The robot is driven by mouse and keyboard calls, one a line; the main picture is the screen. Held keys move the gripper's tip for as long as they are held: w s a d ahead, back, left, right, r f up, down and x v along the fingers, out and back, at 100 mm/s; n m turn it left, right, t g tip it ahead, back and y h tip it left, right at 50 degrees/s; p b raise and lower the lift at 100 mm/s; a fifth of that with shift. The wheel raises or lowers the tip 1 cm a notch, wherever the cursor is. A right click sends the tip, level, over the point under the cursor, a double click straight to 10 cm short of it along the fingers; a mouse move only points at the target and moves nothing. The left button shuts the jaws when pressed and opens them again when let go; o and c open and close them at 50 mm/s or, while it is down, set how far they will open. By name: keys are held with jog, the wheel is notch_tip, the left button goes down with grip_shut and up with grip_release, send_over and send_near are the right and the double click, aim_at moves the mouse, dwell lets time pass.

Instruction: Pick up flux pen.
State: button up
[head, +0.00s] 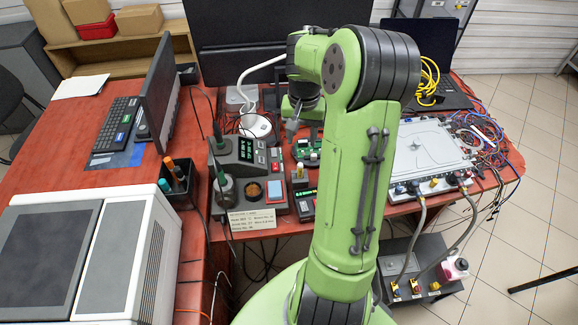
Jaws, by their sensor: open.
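A black holder (187,197) stands on the red bench at the left, beside the soldering station. An orange-topped pen-like item (169,164) and a teal-topped one (163,185) stick up out of it. I cannot tell from here which item is the flux pen, as no label is readable. My gripper (291,131) is small in view, past the bend of my green arm, above the area near a green circuit board. It is open, with nothing visible in it, well to the right of the holder and apart from it. My arm hides part of the bench.
A soldering station (238,158) with a labelled front stands between the holder and my arm. A monitor (160,92) rises behind the holder. A grey housing with hoses (432,150) is at the right.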

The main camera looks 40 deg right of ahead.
aim_at(300, 164)
notch_tip(300, 164, down, 14)
jog(key=b, duration=0.3)
jog(key=shift+w+b, duration=0.1)
jog(key=shift+b, duration=0.2)
jog(key=shift+r, duration=0.15)
grip_shut()
